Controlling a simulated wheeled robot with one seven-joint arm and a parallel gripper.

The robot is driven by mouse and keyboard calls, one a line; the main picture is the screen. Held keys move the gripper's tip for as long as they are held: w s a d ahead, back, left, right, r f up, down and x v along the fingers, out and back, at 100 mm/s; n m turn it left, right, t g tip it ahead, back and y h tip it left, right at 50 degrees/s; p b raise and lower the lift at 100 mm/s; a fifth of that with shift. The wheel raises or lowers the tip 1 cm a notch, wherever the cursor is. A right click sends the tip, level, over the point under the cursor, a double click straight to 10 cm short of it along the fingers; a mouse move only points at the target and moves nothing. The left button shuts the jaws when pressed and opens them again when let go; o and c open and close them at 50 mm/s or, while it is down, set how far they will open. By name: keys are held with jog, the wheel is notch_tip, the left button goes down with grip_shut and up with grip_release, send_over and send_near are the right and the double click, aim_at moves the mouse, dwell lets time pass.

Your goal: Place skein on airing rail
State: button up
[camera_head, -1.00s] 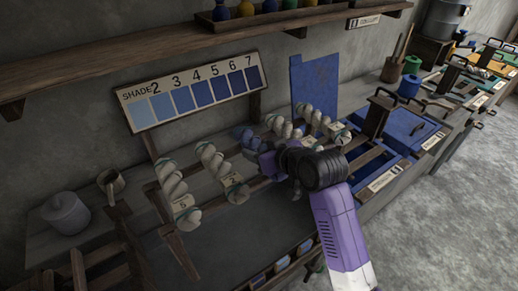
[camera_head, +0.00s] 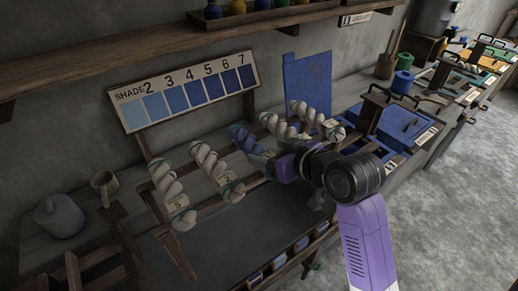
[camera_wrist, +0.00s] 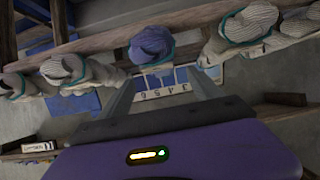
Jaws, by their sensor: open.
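A blue skein (camera_head: 243,138) hangs twisted on the wooden airing rail (camera_head: 212,208), in line with several white skeins (camera_head: 203,158). In the wrist view the blue skein (camera_wrist: 151,45) with its teal tie is just beyond the fingertips, roughly centred between them. My gripper (camera_head: 272,166) is beside the rail, right of and below the blue skein. Its two fingers (camera_wrist: 160,84) are spread with nothing between them. In the wrist view a gap shows between the fingers and the skein. The skein's lower end is partly hidden in the head view.
A shade board (camera_head: 186,91) with numbered blue patches stands behind the rail. White skeins flank the blue one closely on both sides. A wall shelf (camera_head: 160,48) runs above.

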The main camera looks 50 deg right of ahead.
jog(key=shift+p+v, duration=1.7)
jog(key=shift+v, duration=0.05)
jog(key=shift+w+d+r, duration=0.1)
jog(key=shift+w+r, duration=0.05)
jog(key=shift+r, duration=0.05)
jog(key=r+t+h, duration=0.1)
jog(key=d+r+m+t+h, duration=0.1)
jog(key=r, duration=0.2)
jog(key=shift+w+d+r+t+h, duration=0.25)
jog(key=shift+d+r+t+h, duration=0.1)
jog(key=shift+r+t+h, duration=0.05)
jog(key=s+a+f+n+t+y, duration=0.1)
jog(key=s+a+f, duration=0.3)
jog(key=s+a, duration=0.7)
jog(key=a+t+y, duration=0.1)
jog(key=a, duration=0.2)
jog(key=shift+n+t+y, duration=0.3)
jog(key=shift+n, duration=0.1)
jog(key=s+a+f+y, duration=0.1)
jog(key=s+a, duration=0.1)
jog(key=s, duration=0.1)
jog(key=s+a+f+n+g+y, duration=0.1)
jog(key=s+a+f, duration=0.1)
jog(key=s+a, duration=0.1)
jog(key=s+a+f+n+g+y, duration=0.1)
jog(key=s+a+f, duration=0.1)
jog(key=s, duration=0.3)
jog(key=shift+a+f+y, duration=0.2)
jog(key=shift+y, duration=0.1)
jog(key=shift+c, duration=0.2)
